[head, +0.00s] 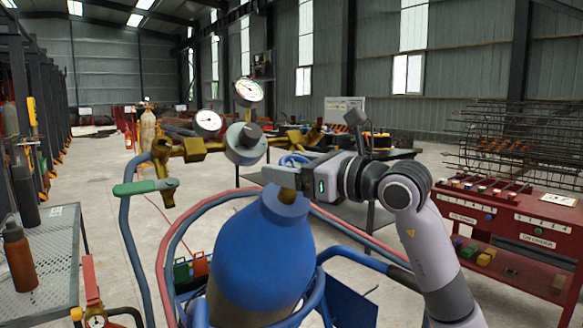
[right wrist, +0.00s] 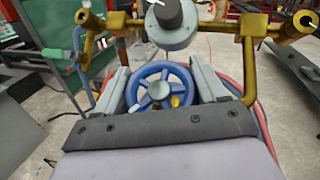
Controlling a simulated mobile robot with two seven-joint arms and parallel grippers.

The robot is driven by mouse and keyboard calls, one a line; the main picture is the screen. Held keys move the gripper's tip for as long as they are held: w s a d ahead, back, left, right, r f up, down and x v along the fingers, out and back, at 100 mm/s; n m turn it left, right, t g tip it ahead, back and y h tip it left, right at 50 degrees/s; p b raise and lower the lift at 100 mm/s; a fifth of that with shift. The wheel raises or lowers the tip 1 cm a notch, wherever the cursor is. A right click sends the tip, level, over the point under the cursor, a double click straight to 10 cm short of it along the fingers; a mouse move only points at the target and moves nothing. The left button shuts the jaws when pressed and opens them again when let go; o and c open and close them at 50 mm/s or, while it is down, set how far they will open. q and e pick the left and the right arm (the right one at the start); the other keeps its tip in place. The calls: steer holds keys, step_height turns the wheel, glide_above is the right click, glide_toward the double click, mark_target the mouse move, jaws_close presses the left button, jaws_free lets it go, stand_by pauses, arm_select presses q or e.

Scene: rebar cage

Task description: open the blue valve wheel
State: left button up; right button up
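The blue valve wheel (right wrist: 160,88) shows in the right wrist view, with spokes and a grey hub, between the two grey fingers of my right gripper (right wrist: 158,72). The fingers are apart, one on each side of the wheel; I cannot tell whether they touch its rim. In the head view the right gripper (head: 283,178) is above the top of the blue gas cylinder (head: 262,245). Only a part of the wheel (head: 293,159) shows there behind the gripper. My left gripper is not in view.
A brass regulator assembly with two gauges (head: 207,122) and a grey knob body (head: 245,143) stands close to the gripper. Red and blue hoses loop around the cylinder. A red bench (head: 515,225) is at right, and a grey perforated table (head: 50,262) with a brown bottle (head: 18,255) at left.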

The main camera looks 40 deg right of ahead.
steer(key=shift+c, duration=0.7)
steer(key=shift+f, duration=0.1)
steer(key=shift+n+y, duration=0.3)
steer(key=shift+f+y+b, duration=0.1)
steer(key=shift+y+b, duration=0.2)
steer(key=shift+b, duration=0.05)
steer(key=n+g+y+b, duration=0.1)
steer(key=n+g+y, duration=0.1)
steer(key=n+y, duration=0.1)
steer(key=shift+a+n, duration=0.1)
steer(key=shift+n, duration=0.3)
steer(key=n+g+y, duration=0.2)
steer(key=shift+s+a+n+p, duration=0.1)
steer(key=shift+n+p, duration=0.2)
steer(key=shift+a+n+g+y+p, duration=0.1)
steer(key=shift+n+g+y+p, duration=0.4)
steer(key=shift+n+g+y, duration=0.65)
steer(key=shift+s+f+n, duration=0.1)
steer(key=shift+n, duration=0.15)
